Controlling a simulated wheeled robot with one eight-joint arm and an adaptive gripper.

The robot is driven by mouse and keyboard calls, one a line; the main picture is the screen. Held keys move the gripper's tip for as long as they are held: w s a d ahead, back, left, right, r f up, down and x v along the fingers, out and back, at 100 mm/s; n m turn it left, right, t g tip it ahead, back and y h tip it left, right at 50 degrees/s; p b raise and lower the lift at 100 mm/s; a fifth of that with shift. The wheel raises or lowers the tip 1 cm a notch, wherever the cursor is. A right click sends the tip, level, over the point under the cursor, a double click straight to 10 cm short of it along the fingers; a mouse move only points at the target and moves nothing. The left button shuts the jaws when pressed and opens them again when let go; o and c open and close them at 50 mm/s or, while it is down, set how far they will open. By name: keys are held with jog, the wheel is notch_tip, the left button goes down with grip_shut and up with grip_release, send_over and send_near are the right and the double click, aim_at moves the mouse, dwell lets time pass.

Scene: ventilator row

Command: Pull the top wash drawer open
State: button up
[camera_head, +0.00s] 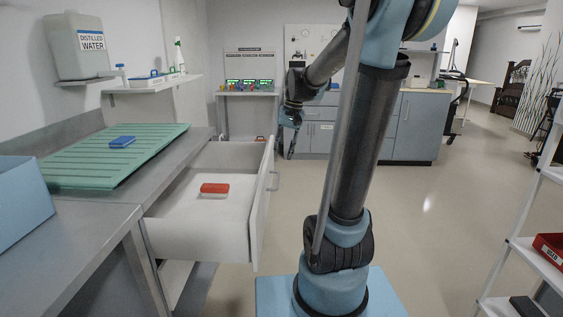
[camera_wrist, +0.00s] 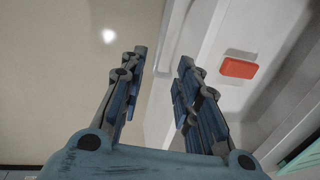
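The white top wash drawer (camera_head: 170,215) is pulled well out from under the steel counter, in the head view. The drawer front carries a grey bar handle (camera_head: 273,168); in the wrist view the handle (camera_wrist: 173,50) lies beyond the fingertips. My gripper (camera_head: 291,140) hangs at the far end of the drawer front. In the wrist view its two fingers (camera_wrist: 163,65) are spread apart with nothing between them.
A green ribbed drainboard (camera_head: 110,165) with a blue item (camera_head: 122,142) lies on the counter (camera_head: 185,155). A blue bin (camera_head: 20,200) stands at the near left. A white shelf rack (camera_head: 520,245) stands at right. The floor (camera_head: 440,200) between is clear.

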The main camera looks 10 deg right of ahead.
jog(key=shift+d+r, duration=0.25)
jog(key=shift+r, duration=0.9)
jog(key=shift+s, duration=0.1)
